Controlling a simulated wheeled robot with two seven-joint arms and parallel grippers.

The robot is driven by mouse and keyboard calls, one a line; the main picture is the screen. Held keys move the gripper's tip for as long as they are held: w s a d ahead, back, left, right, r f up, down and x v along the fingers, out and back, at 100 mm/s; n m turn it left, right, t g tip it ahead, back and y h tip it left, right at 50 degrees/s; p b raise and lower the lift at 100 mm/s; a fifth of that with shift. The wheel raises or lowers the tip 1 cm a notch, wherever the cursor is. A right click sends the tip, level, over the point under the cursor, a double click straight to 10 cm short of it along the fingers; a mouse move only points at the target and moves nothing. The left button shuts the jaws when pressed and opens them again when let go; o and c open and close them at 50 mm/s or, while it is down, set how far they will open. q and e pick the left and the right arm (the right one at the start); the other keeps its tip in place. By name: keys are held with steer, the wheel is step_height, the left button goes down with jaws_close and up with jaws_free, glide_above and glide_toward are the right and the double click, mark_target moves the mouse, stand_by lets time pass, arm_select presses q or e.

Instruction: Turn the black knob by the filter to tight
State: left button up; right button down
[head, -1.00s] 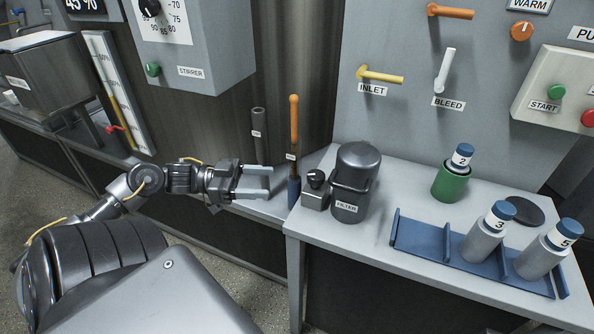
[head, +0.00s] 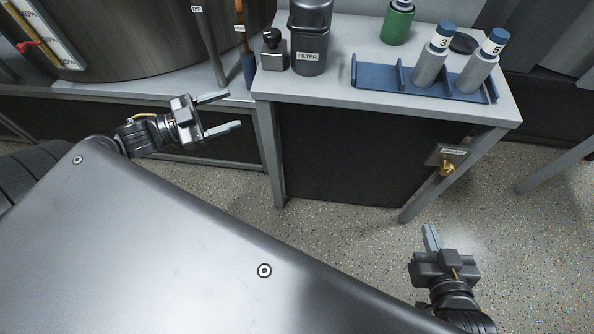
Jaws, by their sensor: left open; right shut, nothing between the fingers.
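The black knob (head: 271,36) sits on top of a small grey block (head: 274,55) at the left end of the grey bench. The dark grey filter (head: 310,37), a canister with a FILTER label, stands just right of it. The knob's setting cannot be read. My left gripper (head: 234,112) is open and empty, below and left of the knob, apart from it, in front of the bench's left edge. My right gripper (head: 431,237) is shut and empty, low at the right over the floor, far from the knob.
A blue rack (head: 390,76) with grey bottles 3 (head: 430,66) and 5 (head: 478,70) stands on the bench (head: 330,86). An orange-handled tool (head: 240,25) stands left of the knob. A brass valve (head: 447,168) is below the bench's right side.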

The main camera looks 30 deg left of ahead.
arm_select(q)
steer(key=s+d+f+n+t+b, duration=0.1)
steer(key=d+f+n+t+b, duration=0.1)
steer(key=d, duration=0.8)
steer(key=s+d+f+n+t+b, duration=0.1)
steer(key=d+f+b, duration=0.4)
steer(key=d, duration=0.5)
steer(key=shift+s+d+n+t+y+b, duration=0.4)
steer(key=shift+s+t+b, duration=0.25)
steer(key=shift+b, duration=0.35)
